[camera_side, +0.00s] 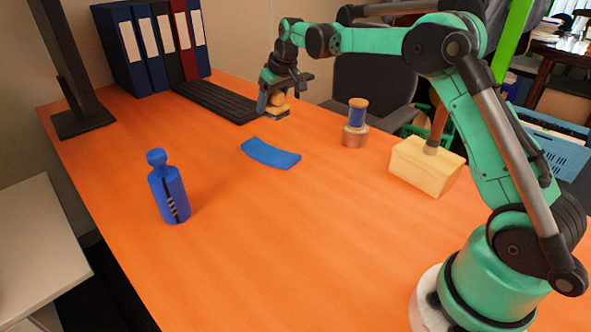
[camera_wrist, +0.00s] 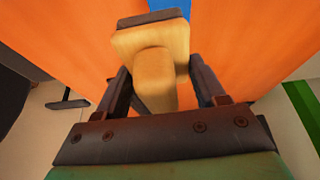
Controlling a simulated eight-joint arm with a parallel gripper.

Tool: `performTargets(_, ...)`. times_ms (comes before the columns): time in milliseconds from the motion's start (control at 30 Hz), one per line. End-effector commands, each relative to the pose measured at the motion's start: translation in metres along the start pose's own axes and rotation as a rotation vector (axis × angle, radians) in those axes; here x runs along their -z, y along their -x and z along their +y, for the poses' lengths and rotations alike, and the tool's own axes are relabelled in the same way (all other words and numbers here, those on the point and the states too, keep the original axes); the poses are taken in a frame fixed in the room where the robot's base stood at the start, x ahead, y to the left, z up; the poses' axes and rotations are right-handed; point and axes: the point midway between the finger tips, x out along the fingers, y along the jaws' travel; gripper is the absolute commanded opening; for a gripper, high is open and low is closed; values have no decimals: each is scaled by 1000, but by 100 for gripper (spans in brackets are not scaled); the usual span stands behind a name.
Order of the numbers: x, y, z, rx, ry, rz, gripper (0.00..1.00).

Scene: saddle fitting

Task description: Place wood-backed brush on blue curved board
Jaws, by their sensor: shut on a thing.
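The wood-backed brush (camera_side: 277,103) is in my gripper (camera_side: 275,97), held above the table. It is tan with a dark lower side. In the wrist view the brush (camera_wrist: 152,45) sits between the two fingers of my gripper (camera_wrist: 160,88), which are shut on its narrow grip. The blue curved board (camera_side: 271,153) lies on the orange table, below and in front of the brush in the side view, apart from it. In the wrist view a strip of the blue board (camera_wrist: 183,8) shows past the brush; the rest is hidden.
A blue bottle (camera_side: 168,187) stands at left. A copper-coloured cylinder with a blue spool (camera_side: 356,122) and a pale wooden block with a handle (camera_side: 426,165) stand at right. A keyboard (camera_side: 216,101), binders (camera_side: 152,45) and a monitor stand (camera_side: 82,122) are at the back. The table (camera_side: 290,240) is clear in front.

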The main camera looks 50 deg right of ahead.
Motion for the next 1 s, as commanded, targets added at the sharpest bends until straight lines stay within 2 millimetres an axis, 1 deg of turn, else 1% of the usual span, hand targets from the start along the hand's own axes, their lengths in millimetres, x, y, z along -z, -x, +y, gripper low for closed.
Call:
performTargets(33,4,-8,-4,-2,-5,3,8)
performTargets(167,6,-23,-10,-8,-18,6,8)
performTargets(300,-3,-46,-11,-9,-23,7,8)
performTargets(467,-10,-64,-11,-9,-22,7,8)
performTargets(633,-19,-87,-11,-8,-22,7,8)
performTargets(733,-22,-93,-11,-8,-22,7,8)
performTargets(1000,-22,-94,-11,-8,-21,6,8)
